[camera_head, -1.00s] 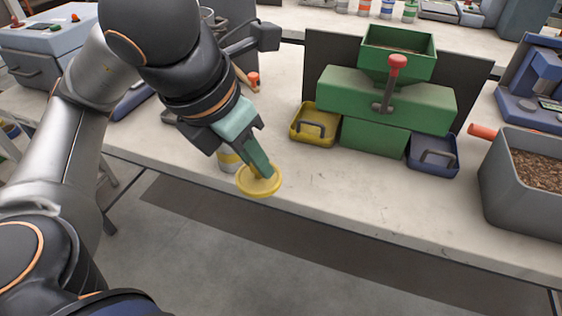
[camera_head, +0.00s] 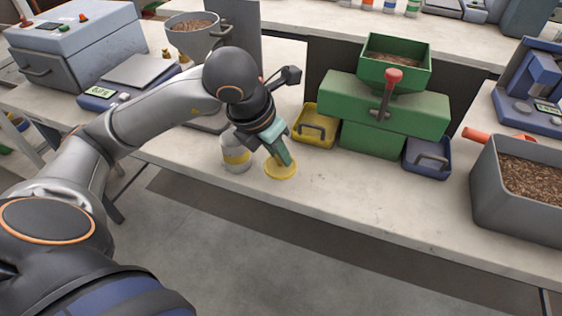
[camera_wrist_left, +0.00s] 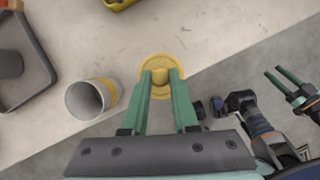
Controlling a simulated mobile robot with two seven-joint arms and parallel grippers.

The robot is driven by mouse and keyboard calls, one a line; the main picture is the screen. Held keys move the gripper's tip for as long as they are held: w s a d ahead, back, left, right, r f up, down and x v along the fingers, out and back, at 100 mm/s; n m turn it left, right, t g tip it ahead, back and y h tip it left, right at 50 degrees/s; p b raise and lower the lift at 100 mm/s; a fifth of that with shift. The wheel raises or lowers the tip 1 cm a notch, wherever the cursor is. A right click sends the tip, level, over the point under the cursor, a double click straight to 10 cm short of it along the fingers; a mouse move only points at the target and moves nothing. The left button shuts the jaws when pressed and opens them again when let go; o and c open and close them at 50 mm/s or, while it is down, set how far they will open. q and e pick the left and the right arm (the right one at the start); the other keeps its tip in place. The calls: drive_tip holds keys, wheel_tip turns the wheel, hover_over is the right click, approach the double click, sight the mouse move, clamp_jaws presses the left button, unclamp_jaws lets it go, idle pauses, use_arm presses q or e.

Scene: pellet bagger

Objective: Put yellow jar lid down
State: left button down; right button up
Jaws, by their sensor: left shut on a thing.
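The yellow jar lid (camera_head: 281,171) is a round disc with a knob in the middle. My left gripper (camera_head: 284,159) is shut on that knob from above; in the left wrist view the green fingers close on the lid (camera_wrist_left: 163,64). The lid is level, near the table's front edge; I cannot tell whether it touches the tabletop. The open jar (camera_head: 236,153), pale with a yellow band, stands upright just left of the lid; it also shows in the left wrist view (camera_wrist_left: 92,98). My right gripper (camera_wrist_left: 282,76) shows at the right of the wrist view, with its fingers apart and empty.
A green machine (camera_head: 385,105) stands behind, with a yellow bin (camera_head: 314,128) and a blue bin (camera_head: 428,156) at its sides. A grey tub of pellets (camera_head: 515,203) is at the right. A scale (camera_head: 130,75) is back left. The tabletop right of the lid is clear.

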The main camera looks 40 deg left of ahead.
sight(281, 164)
use_arm(q)
drive_tip(key=shift+w+a+f, duration=0.15)
drive_tip(key=shift+w+f, duration=0.35)
drive_tip(key=shift+f, duration=0.15)
drive_tip(key=x, duration=0.4)
drive_tip(key=shift+s+a+f, duration=0.2)
drive_tip(key=shift+s+a, duration=0.1)
drive_tip(key=shift+s, duration=0.05)
use_arm(e)
drive_tip(key=shift+w+a+r, duration=0.25)
drive_tip(key=shift+a, duration=0.1)
use_arm(q)
drive_tip(key=shift+f, duration=0.1)
use_arm(e)
drive_tip(key=shift+f, duration=0.1)
use_arm(q)
drive_tip(key=shift+f+b, duration=0.15)
drive_tip(key=shift+b, duration=0.3)
drive_tip(key=c, duration=0.7)
unclamp_jaws()
use_arm(e)
drive_tip(key=shift+w, duration=0.15)
